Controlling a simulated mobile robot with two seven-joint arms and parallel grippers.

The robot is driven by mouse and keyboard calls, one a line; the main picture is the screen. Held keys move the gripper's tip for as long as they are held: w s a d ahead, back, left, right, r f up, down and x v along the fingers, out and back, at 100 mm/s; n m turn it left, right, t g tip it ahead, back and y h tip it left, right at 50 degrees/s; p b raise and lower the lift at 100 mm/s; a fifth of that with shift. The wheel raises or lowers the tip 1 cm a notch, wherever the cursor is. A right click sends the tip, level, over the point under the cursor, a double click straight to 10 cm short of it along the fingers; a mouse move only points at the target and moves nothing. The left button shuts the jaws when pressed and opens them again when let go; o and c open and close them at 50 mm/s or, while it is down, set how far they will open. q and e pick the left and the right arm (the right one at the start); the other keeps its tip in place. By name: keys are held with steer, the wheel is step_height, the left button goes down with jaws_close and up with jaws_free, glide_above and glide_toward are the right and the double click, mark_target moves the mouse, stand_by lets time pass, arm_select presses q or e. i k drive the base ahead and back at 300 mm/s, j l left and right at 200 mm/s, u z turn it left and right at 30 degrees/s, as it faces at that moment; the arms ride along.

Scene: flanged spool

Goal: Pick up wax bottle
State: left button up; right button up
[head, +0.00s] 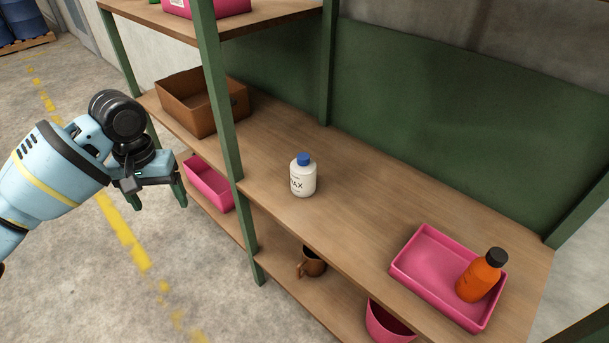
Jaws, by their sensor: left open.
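The wax bottle (303,179) is white with a blue cap and dark lettering. It stands upright on the wooden shelf board (365,205), to the right of a green post. My left gripper (160,199) is open and empty, in front of the shelving at the left. It is well apart from the bottle, with the green post between them in the picture. My right gripper is not in view.
A green post (220,100) stands left of the bottle. A brown box (198,105) is at the back left. A pink tray (428,262) holds an orange bottle (478,277) at the right. A brown mug (311,262) is on the lower shelf. The board around the bottle is clear.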

mark_target(303, 179)
steer(key=i+j+z, duration=0.15)
steer(key=z, duration=0.3)
steer(key=i+j+z, duration=0.25)
steer(key=z, duration=0.15)
steer(key=i+j+z, duration=0.15)
steer(key=j+z, duration=0.15)
steer(key=z, duration=0.15)
